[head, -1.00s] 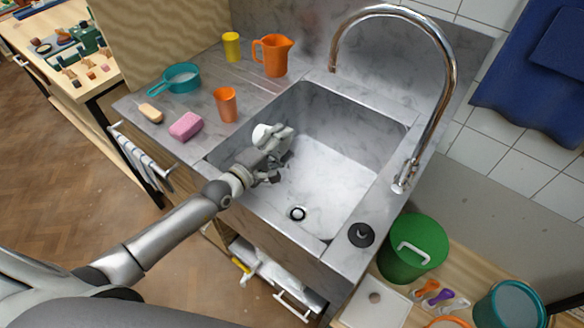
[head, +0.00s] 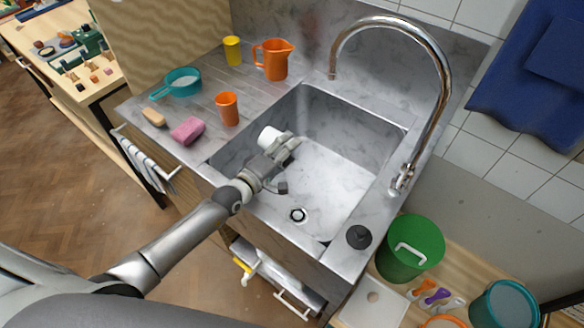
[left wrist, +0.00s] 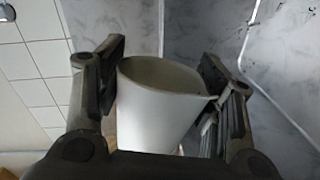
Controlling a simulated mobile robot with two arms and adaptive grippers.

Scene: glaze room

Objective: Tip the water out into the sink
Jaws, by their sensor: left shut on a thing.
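A white cup (head: 269,137) is held in my left gripper (head: 284,162) over the left side of the grey sink (head: 330,190). The cup lies tilted in the head view. In the left wrist view my left gripper (left wrist: 165,80) has one finger on each side of the white cup (left wrist: 155,110). The cup's mouth and greyish inside show there; I cannot tell whether water is in it. No stream of water shows. The round drain (head: 298,215) lies open to view on the sink floor. My right gripper is not in view.
A chrome tap (head: 440,90) arches over the sink's right side. An orange jug (head: 273,62), orange cup (head: 228,109), yellow cup (head: 232,50), teal pan (head: 183,82) and pink sponge (head: 188,130) stand on the left counter. A black plug (head: 359,237) lies on the front rim.

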